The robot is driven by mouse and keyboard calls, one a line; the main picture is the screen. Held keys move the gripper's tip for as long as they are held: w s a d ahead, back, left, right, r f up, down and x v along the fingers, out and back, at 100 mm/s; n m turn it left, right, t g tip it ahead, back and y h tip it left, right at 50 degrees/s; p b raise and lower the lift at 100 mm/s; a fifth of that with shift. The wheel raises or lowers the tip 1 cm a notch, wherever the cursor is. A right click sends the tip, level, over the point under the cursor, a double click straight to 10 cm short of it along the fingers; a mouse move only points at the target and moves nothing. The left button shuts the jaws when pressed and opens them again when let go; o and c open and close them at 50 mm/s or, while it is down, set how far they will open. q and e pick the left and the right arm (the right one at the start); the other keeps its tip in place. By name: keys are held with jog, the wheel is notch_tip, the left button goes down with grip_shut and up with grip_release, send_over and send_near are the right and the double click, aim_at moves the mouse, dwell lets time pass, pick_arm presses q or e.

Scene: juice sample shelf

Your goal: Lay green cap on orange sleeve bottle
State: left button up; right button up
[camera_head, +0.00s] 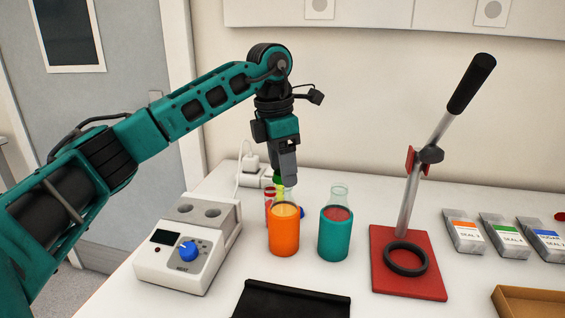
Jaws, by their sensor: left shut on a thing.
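The orange sleeve bottle (284,238) stands upright on the white table, left of the teal sleeve bottle (336,238). Its clear neck is partly hidden. My left gripper (288,180) points down right above the orange sleeve bottle. It is shut on the green cap (279,181), of which only a small part shows at the left of the fingertips. I cannot tell whether the cap touches the bottle's neck. My right gripper is out of view.
A red item (270,192) and a bit of blue show behind the orange bottle. A white heater box (175,270) stands left, a red press with a lever (410,285) right. Labelled packets (464,236) lie far right. A black mat (290,302) lies in front.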

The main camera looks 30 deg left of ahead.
aim_at(275, 174)
pick_arm(q)
jog(key=shift+f, duration=0.95)
dwell(0.7)
jog(key=o, duration=1.1)
jog(key=shift+r, duration=0.1)
jog(key=r, duration=0.8)
jog(key=s+a+r, duration=0.1)
jog(key=r, duration=0.3)
jog(key=shift+s+r+p, duration=0.1)
jog(key=shift+r+p, duration=0.2)
jog(key=shift+p, duration=0.05)
